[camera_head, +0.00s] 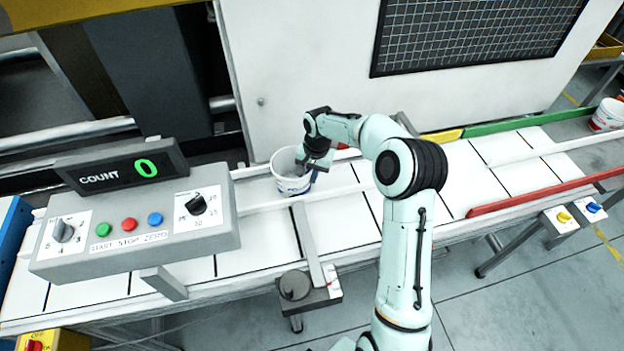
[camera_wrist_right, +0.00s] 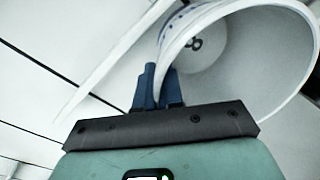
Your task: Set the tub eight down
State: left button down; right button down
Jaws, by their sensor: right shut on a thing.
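The tub eight (camera_head: 290,176) is a white open tub with dark markings on its side, at the white conveyor just right of the counter box in the head view. In the right wrist view the tub (camera_wrist_right: 268,62) fills the upper right, with an 8 on its inner bottom. My right gripper (camera_head: 308,166) is shut on the tub's rim wall, its blue fingers (camera_wrist_right: 160,88) pinching the wall. The tub looks upright; I cannot tell whether its base touches the belt. My left gripper is in neither view.
A counter box (camera_head: 140,225) reading 0, with knobs and buttons, stands over the belt at left. White rails (camera_head: 335,192) run along the conveyor. Another tub (camera_head: 606,115) stands far right. A red rail (camera_head: 530,197) and a green rail (camera_head: 520,124) edge the right part.

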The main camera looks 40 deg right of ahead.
jog(key=shift+f, duration=1.25)
jog(key=shift+f, duration=0.15)
jog(key=c, duration=1.3)
grip_release()
jog(key=r, duration=0.8)
jog(key=s+r, duration=0.1)
jog(key=r, duration=0.3)
jog(key=shift+d+r+p, duration=0.15)
jog(key=shift+d+p, duration=0.15)
jog(key=shift+p, duration=0.05)
